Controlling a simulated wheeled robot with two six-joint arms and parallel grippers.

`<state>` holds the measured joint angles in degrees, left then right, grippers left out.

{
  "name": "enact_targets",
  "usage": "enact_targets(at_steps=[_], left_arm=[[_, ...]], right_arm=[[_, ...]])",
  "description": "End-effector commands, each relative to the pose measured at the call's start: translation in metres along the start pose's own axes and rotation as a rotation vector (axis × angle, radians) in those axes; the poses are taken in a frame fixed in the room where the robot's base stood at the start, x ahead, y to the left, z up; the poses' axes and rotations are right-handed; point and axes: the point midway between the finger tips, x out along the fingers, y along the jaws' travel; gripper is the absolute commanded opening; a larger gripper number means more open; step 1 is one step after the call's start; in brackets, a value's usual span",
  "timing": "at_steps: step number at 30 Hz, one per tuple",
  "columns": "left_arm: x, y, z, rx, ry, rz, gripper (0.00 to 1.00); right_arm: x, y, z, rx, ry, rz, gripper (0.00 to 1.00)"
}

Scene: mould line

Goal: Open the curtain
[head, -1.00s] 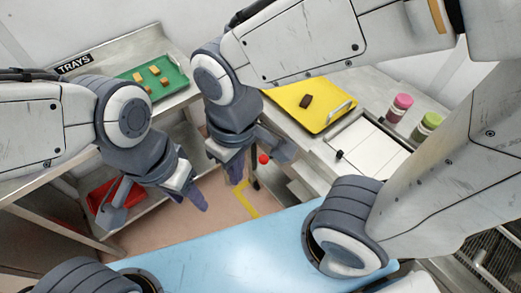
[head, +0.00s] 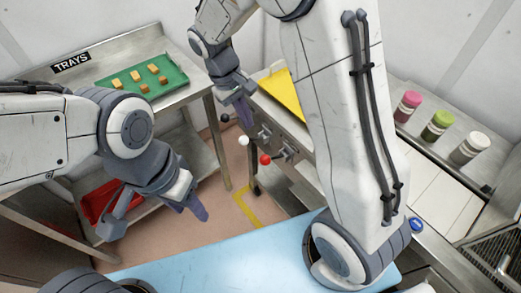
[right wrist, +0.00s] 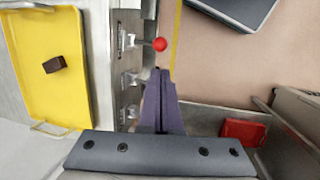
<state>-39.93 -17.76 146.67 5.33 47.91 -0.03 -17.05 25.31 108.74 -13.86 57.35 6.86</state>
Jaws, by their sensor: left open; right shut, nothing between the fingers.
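No curtain can be made out in either view. Three levers stick out of the front of the steel bench in the head view: one with a black knob (head: 225,117), one with a white knob (head: 243,140) and one with a red knob (head: 265,159). The red knob (right wrist: 160,44) also shows in the right wrist view, ahead of the fingers. My right gripper (head: 243,108) is shut and empty beside the bench front, close to the black knob; contact cannot be told. My left gripper (head: 156,214) is open and empty above the floor, left of the levers.
A yellow tray (right wrist: 75,100) with a dark brown block (right wrist: 54,64) lies on the lever bench. A green tray (head: 112,91) with several tan pieces is on the left bench, above a red tray (head: 93,207). Pink, green and white-lidded jars (head: 407,106) stand at right.

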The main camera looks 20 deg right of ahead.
Motion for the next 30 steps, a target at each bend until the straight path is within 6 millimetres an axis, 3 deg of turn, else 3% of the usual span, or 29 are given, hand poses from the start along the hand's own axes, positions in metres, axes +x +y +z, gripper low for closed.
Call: enact_targets(at_steps=[5, 15, 21, 30], left_arm=[[-0.003, 0.000, 0.000, 0.000, 0.000, 0.000, 0.50], [-0.011, 0.001, -0.001, 0.000, 0.000, 0.000, 0.50], [-0.016, 0.001, -0.001, 0.000, 0.000, 0.000, 0.50], [-0.018, 0.001, -0.001, 0.000, 0.000, 0.000, 0.50]], right_arm=[[0.018, 0.000, 0.001, 0.000, -0.006, 0.000, 0.00], [0.089, 0.000, 0.002, 0.000, -0.008, -0.001, 0.00], [0.122, 0.000, 0.002, -0.002, -0.006, -0.001, 0.00], [0.139, 0.000, 0.001, 0.000, -0.001, -0.001, 0.00]])
